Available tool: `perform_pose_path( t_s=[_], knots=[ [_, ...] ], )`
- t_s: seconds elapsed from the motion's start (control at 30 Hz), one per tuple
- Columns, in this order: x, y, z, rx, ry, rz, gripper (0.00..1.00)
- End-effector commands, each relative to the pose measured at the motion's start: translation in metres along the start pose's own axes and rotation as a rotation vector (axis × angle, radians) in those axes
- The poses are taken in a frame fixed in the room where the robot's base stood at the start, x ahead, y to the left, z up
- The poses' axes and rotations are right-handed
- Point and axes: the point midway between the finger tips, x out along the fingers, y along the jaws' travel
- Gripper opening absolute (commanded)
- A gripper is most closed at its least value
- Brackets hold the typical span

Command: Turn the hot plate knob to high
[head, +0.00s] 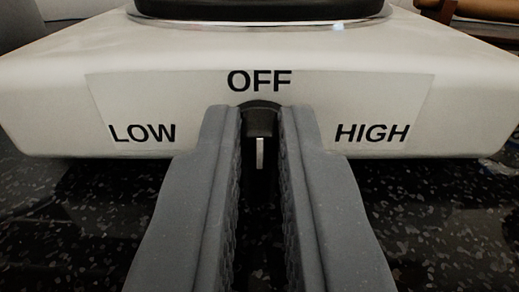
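The hot plate (60,95) is a white appliance with a sloped front panel. The panel reads OFF at the top middle, LOW at the left and HIGH at the right. The dark knob (261,118) sits just below OFF, with a vertical white mark below its top edge. My gripper (260,125) comes in from the bottom, its two grey fingers on either side of the knob. No gap shows between the fingers and the knob's visible top, so it looks shut on the knob. The fingers hide the knob's sides.
The black round heating plate (260,10) with a shiny rim is on top of the appliance. The dark speckled counter (440,220) lies below and in front. A brown wooden object (465,25) is at the top right, behind the hot plate.

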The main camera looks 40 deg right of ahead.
Motion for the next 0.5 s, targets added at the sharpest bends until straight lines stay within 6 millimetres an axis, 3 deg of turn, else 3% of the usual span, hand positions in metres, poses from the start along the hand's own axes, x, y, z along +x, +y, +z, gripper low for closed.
perform_pose_path(
  t_s=[0.5],
  knots=[
    [-0.0011,0.0009,0.0031,0.232,-0.001,-0.005,0.0]
  ],
)
